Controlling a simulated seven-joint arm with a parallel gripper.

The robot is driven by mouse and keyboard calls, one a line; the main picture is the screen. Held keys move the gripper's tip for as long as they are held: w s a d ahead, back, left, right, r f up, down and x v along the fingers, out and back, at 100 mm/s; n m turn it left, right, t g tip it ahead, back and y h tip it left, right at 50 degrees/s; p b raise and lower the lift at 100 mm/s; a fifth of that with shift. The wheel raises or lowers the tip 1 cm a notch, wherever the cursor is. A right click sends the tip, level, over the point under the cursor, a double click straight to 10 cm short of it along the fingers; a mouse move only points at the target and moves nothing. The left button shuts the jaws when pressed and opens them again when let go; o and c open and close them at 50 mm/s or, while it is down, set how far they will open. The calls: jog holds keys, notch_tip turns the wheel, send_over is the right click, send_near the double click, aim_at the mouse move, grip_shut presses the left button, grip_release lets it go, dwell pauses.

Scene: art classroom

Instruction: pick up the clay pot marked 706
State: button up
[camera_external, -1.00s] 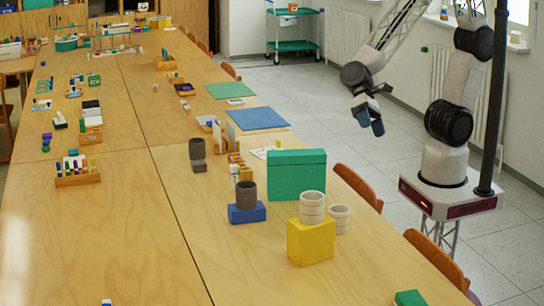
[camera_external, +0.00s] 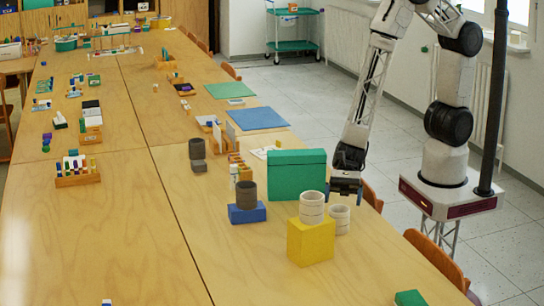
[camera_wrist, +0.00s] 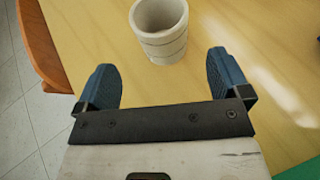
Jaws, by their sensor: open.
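Several clay pots stand on the table, and no number is readable on any. In the external view a pale ribbed pot (camera_external: 312,207) stands on the yellow block (camera_external: 310,242). Another pale pot (camera_external: 339,219) stands just right of it on the table. A dark pot (camera_external: 247,194) is on the blue block (camera_external: 246,213), and another dark pot (camera_external: 197,149) is farther back on a dark block. My gripper (camera_external: 345,190) is open, just behind and above the pale table pot. In the wrist view, one pale upright pot (camera_wrist: 160,28) is beyond my open, empty fingers (camera_wrist: 160,72).
A large green block (camera_external: 296,176) stands close left of my gripper. A chair (camera_external: 372,197) and the table's edge are to the right. The chair also shows in the wrist view (camera_wrist: 42,45). The left half of the table (camera_external: 110,235) has clear room.

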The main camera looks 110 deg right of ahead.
aim_at(340, 210)
jog(key=shift+f, duration=0.15)
jog(key=shift+x, duration=1.25)
jog(key=shift+w+a, duration=0.1)
jog(key=shift+x, duration=2.5)
jog(key=shift+w, duration=0.1)
jog(key=c, duration=1.1)
jog(key=shift+o, duration=0.2)
